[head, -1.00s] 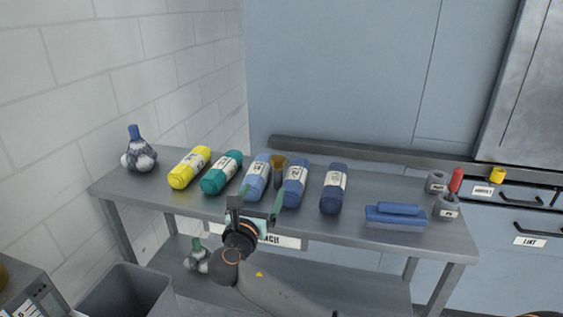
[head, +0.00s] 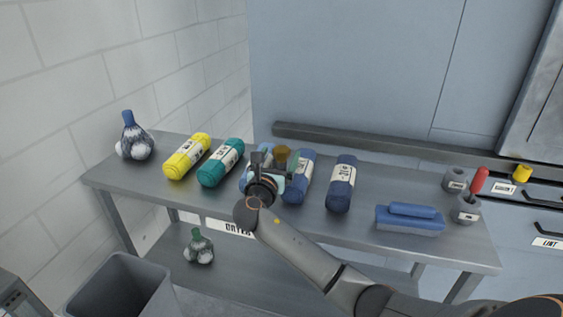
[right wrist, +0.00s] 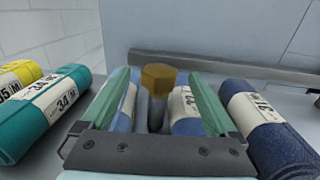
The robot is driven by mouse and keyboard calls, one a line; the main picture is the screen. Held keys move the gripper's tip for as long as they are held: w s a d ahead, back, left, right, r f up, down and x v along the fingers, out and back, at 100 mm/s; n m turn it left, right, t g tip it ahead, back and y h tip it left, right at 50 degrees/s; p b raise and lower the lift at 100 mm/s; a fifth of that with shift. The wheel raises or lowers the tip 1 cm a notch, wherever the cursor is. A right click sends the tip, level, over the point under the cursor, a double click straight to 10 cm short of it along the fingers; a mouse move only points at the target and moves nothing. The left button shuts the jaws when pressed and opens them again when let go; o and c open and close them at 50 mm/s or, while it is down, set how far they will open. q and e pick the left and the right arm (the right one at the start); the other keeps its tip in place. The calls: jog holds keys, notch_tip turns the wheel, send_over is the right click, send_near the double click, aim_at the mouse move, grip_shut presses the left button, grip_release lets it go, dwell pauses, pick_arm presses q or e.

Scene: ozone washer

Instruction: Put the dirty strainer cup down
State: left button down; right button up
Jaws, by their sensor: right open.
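The strainer cup, seen as a brown top on a grey stem, stands upright on the grey table (head: 110,176) between two blue rolls. It shows in the head view (head: 282,153) and in the right wrist view (right wrist: 158,78). My right gripper (head: 275,165) is open, and its two green-lined fingers lie left and right of the cup in the wrist view. I see a gap on both sides of the cup. I cannot tell how deep it is between the fingers. The gripper hides part of the left blue roll in the head view. My left gripper is not in view.
A yellow roll (head: 186,156), a teal roll (head: 220,163), the blue rolls (head: 299,175) and a dark blue roll (head: 341,184) lie in a row. A blue block (head: 410,219) and grey holders are at right. A wall stands behind. A bin (head: 120,285) is below left.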

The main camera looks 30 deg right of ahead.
aim_at(285, 146)
jog(key=shift+f+b+x, duration=0.1)
jog(key=shift+b+x, duration=0.1)
jog(key=shift+x, duration=1.25)
jog(key=shift+f+b+x, duration=0.15)
jog(key=shift+b+x, duration=0.05)
jog(key=shift+x, duration=1.25)
jog(key=c, duration=1.5)
jog(key=shift+r, duration=0.1)
